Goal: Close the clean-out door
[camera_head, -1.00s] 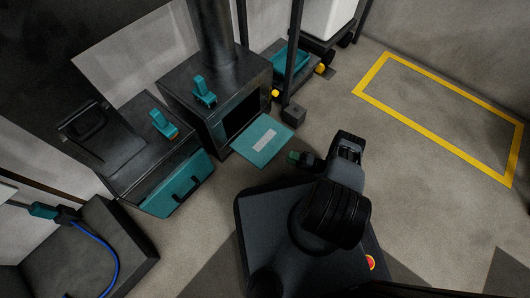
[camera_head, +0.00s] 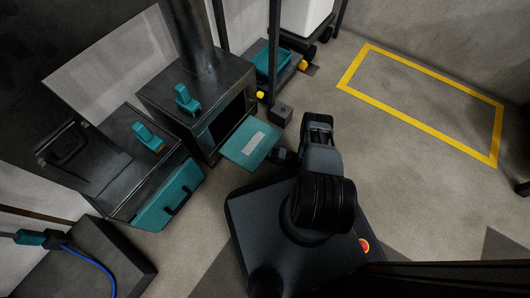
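The clean-out door (camera_head: 238,151) is a flat teal panel with a pale label. It stands open, sticking out from the dark square opening (camera_head: 228,119) of the middle dark metal box. My gripper (camera_head: 276,154) is at the door's right edge, low and close to it. I cannot tell whether it touches the door. The fingers are small and dark here, so I cannot tell whether they are open or shut.
A teal handle (camera_head: 187,101) sits on top of the middle box. To its left is a box with a teal front drawer (camera_head: 168,195). A small dark block (camera_head: 281,113) stands on the floor behind my arm. The yellow-outlined floor area (camera_head: 421,108) at right is clear.

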